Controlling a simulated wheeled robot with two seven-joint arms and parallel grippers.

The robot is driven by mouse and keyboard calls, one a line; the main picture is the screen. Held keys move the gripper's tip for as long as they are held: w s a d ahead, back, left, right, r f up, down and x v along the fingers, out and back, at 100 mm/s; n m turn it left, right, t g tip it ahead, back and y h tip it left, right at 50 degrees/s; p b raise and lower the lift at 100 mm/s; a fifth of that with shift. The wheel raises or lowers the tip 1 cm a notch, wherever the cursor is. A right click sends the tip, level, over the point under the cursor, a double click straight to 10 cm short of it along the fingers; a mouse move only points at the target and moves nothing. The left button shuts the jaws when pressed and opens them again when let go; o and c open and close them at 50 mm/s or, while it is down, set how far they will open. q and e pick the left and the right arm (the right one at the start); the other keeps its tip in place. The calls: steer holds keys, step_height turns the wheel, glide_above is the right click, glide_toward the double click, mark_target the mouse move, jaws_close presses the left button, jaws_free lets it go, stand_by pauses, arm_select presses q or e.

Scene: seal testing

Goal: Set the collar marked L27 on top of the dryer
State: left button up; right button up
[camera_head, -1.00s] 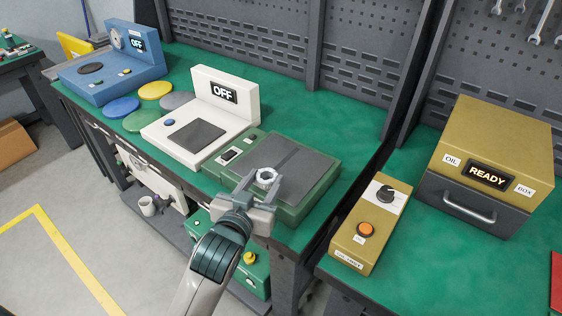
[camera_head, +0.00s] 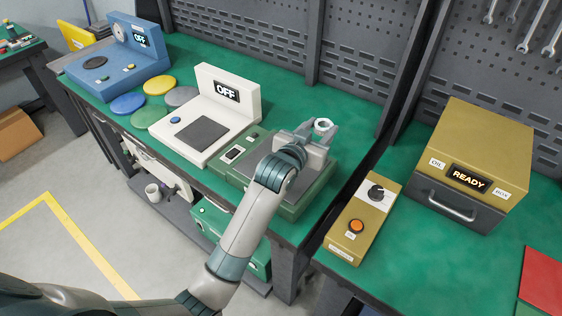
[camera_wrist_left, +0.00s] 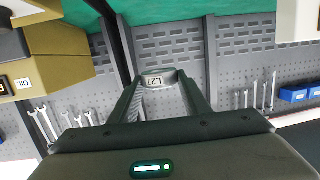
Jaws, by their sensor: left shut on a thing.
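The collar marked L27 (camera_head: 323,126) is a small pale metal ring. My left gripper (camera_head: 316,133) is shut on it and holds it up in the air. In the left wrist view the collar (camera_wrist_left: 158,79) sits between the fingertips, with its L27 label facing the camera upside down. In the head view they appear at the far right part of a green machine (camera_head: 296,207) with a dark flat top, partly hidden by my arm. No readable label says which machine is the dryer. My right gripper is not in view.
A white machine (camera_head: 245,108) reading OFF and a blue machine (camera_head: 140,64) reading OFF stand to the left, with several coloured discs between. A yellow control box (camera_head: 349,240) and the oil box (camera_head: 487,144) reading READY stand right. Green bench behind the gripper is clear.

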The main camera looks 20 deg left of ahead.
arm_select(q)
steer(key=s+a+f+p, duration=0.1)
steer(key=a+f, duration=0.1)
steer(key=a, duration=0.1)
steer(key=s+a+f+p, duration=0.1)
steer(key=s+a+f, duration=0.1)
steer(key=a, duration=0.2)
steer(key=s+a+f+p, duration=0.1)
steer(key=s+a+f, duration=0.1)
steer(key=a, duration=0.1)
steer(key=shift+s+a+f, duration=0.15)
steer(key=shift+a+f, duration=0.05)
steer(key=shift+f, duration=0.2)
steer(key=shift+f+p, duration=0.7)
steer(key=shift+f, duration=1.35)
steer(key=shift+f, duration=0.15)
steer(key=o, duration=1.3)
